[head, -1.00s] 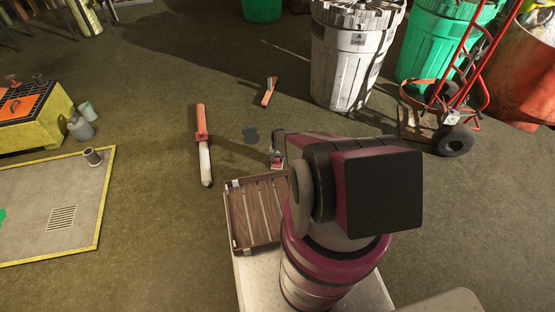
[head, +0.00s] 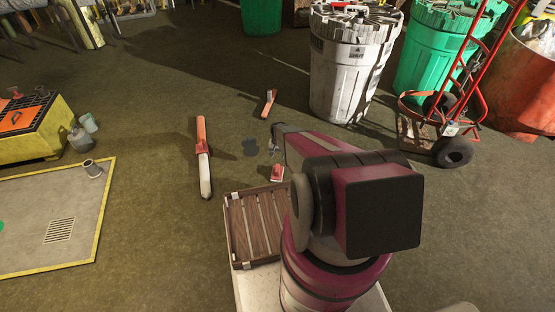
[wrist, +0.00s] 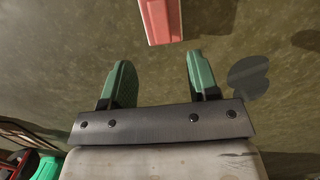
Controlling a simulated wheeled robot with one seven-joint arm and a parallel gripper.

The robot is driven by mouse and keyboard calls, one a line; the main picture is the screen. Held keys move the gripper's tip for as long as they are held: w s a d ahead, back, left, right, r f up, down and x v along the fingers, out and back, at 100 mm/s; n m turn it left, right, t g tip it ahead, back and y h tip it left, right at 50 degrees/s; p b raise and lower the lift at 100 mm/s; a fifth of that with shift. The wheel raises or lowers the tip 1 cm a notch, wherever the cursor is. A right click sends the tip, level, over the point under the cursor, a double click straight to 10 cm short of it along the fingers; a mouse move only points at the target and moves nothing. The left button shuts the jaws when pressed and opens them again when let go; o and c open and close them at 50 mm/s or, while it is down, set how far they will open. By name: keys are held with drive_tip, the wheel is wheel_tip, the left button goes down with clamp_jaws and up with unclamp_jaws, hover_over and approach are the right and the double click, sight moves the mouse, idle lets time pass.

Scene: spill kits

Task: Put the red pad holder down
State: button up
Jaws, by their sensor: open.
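The red pad holder (head: 277,174) lies on the floor just beyond the far right corner of the slatted wooden tray. In the wrist view the red pad holder (wrist: 161,18) is cut off by the top edge, ahead of and apart from the fingertips. My gripper (head: 272,149) is beyond it in the head view, small and partly hidden by my arm. In the wrist view my gripper (wrist: 159,72) has its two green fingers spread wide, with only floor between them.
The slatted wooden tray (head: 231,225) is at my arm's left. An orange-and-white stick (head: 203,165) and an orange-handled brush (head: 268,104) lie on the floor. A white bin (head: 345,75) and red hand truck (head: 470,90) stand behind.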

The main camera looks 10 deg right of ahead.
drive_tip(key=s+a+r+n, duration=0.1)
drive_tip(key=s+a+r, duration=0.1)
drive_tip(key=s+r, duration=0.6)
drive_tip(key=s+a+r+n+t, duration=0.1)
drive_tip(key=s+r, duration=0.7)
drive_tip(key=r, duration=1)
drive_tip(key=s+a+r+n, duration=0.2)
drive_tip(key=s+r, duration=0.6)
drive_tip(key=r, duration=0.5)
drive_tip(key=shift+a+r+h, duration=0.15)
drive_tip(key=shift+a+h, duration=0.15)
drive_tip(key=shift+a, duration=0.5)
